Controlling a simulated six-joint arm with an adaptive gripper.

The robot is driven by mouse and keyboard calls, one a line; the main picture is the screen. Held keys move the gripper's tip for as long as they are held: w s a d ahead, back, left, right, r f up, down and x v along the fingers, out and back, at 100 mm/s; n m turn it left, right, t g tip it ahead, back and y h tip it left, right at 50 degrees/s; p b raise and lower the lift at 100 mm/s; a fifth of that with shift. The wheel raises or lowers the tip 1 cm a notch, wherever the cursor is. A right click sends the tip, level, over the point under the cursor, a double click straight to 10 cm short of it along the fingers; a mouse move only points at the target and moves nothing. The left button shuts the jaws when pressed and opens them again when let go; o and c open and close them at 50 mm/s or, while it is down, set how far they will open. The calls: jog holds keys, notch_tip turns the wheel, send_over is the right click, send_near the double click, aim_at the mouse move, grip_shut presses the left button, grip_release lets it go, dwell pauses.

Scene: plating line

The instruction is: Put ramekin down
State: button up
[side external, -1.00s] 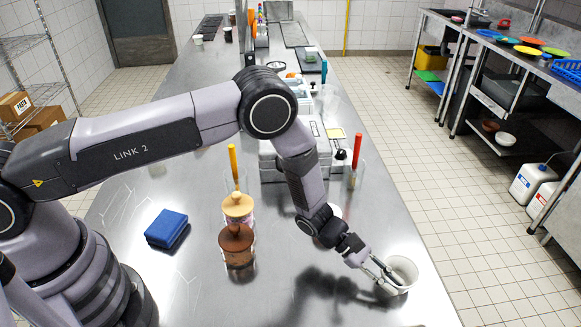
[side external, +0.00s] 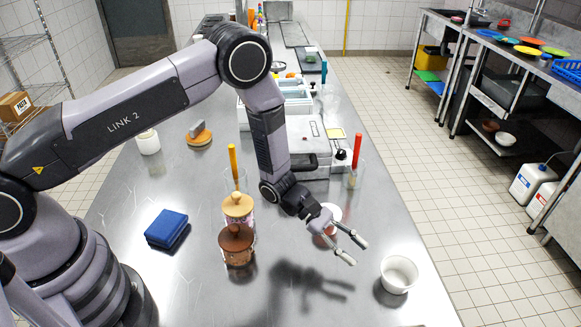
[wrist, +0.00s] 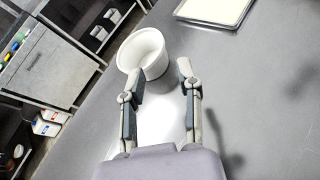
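The white ramekin (side external: 398,274) stands upright on the steel table near its right edge in the side external view. It looks empty. My gripper (side external: 359,251) is open and empty, up and to the left of the ramekin and apart from it. In the wrist view the ramekin (wrist: 143,52) shows beyond the open fingers (wrist: 158,80), nearer the left finger, with table visible between the fingers.
Two lidded jars (side external: 237,247) and a folded blue cloth (side external: 167,228) are left of my gripper. A dish partly hidden behind my gripper (side external: 329,214) and a clear holder with a red-handled tool (side external: 356,160) stand further back. The front middle of the table (side external: 320,300) is clear.

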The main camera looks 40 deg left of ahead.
jog(key=shift+v, duration=1.05)
jog(key=s+a+r+m+g+y, duration=0.1)
jog(key=s+a+r+m, duration=0.15)
jog(key=r, duration=0.45)
jog(key=s+a+r+m+g+y, duration=0.15)
jog(key=r+m, duration=0.25)
jog(key=r, duration=0.4)
jog(key=s+a+r+m, duration=0.2)
jog(key=a+r+m, duration=0.1)
jog(key=r, duration=0.4)
jog(key=s+a+r+m+t+y, duration=0.3)
jog(key=s+a+r+y, duration=0.2)
jog(key=s+a, duration=0.4)
jog(key=s+a+r+m+t+y, duration=0.4)
jog(key=s+a+r+y, duration=0.2)
jog(key=s+a, duration=0.4)
jog(key=a+r, duration=0.1)
jog(key=a, duration=0.1)
jog(key=shift+a, duration=0.3)
jog(key=shift+r, duration=0.15)
